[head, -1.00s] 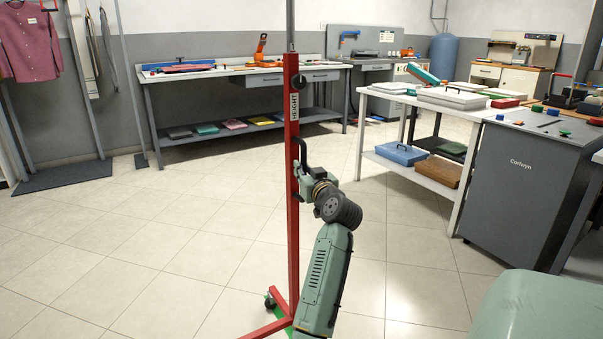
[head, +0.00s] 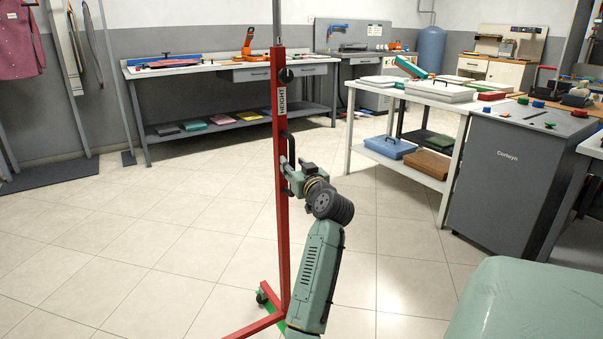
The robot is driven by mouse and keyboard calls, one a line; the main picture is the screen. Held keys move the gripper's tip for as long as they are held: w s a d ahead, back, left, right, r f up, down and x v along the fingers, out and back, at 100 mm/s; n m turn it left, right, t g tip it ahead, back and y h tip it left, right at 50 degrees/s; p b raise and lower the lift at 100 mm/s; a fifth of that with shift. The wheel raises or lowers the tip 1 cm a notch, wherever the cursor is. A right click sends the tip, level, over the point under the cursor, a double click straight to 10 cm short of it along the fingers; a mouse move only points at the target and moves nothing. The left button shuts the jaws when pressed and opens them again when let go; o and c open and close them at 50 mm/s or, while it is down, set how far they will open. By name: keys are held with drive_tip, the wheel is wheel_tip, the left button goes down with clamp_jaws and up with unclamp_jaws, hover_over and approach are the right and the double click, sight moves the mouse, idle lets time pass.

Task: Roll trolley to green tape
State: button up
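The trolley is a tall red post (head: 281,220) with a HEIGHT label, a black knob, a grey upper pole and red base legs (head: 255,327). A caster (head: 262,297) shows at its foot. Green tape (head: 282,326) shows on the floor beside and under the base; part is hidden by the legs and my arm. My gripper (head: 288,178) is at the black handle (head: 289,143) on the post and appears shut on its lower part. The fingertips are small and partly hidden. The post stands upright.
A white table (head: 352,132) with boxes and a grey cabinet (head: 503,185) stand to the right. A long workbench (head: 200,85) lines the back wall. A clothes rack base (head: 45,176) is at the left. The tiled floor left and behind the trolley is clear.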

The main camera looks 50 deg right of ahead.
drive_tip(key=v, duration=1.1)
drive_tip(key=shift+s, duration=0.1)
